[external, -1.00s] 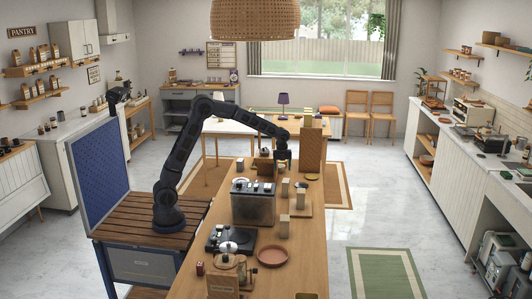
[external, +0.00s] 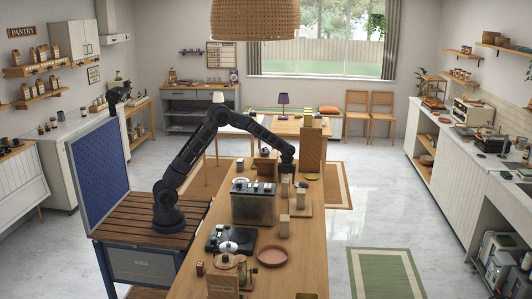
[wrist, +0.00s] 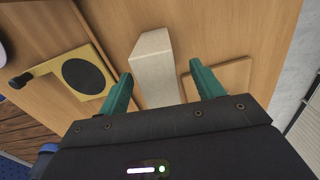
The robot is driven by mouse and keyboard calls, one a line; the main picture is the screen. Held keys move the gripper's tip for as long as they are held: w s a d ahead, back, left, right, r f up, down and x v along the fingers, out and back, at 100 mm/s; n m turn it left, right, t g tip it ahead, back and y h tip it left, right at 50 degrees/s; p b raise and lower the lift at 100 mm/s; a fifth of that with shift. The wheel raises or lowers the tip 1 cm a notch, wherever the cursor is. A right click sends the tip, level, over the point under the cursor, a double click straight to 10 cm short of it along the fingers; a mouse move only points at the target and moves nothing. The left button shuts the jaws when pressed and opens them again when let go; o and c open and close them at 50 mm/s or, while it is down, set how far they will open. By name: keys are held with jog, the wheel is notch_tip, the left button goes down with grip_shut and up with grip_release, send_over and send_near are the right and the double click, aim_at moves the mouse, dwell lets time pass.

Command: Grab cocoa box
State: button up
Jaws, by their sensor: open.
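A plain pale beige box (wrist: 152,58), which I take for the cocoa box, stands between the two teal fingers of my gripper (wrist: 161,70) in the wrist view. No label can be read on it. The fingers are open, with a gap on each side of the box. In the external view my gripper (external: 287,172) points down over the wooden counter, just above a pale box (external: 285,188). Similar pale boxes stand nearby, one to the right (external: 300,197) and one closer to the camera (external: 284,227). The fingertips are too small to make out there.
A yellow plate with a black disc (wrist: 62,72) lies left of the box in the wrist view, and a wooden board (wrist: 232,72) lies right.

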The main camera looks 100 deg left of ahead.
aim_at(286, 187)
jog(key=shift+s+d+f, duration=0.1)
jog(key=shift+f, duration=1.15)
jog(key=shift+s+d+f, duration=0.1)
jog(key=shift+f, duration=1.15)
jog(key=c, duration=1.2)
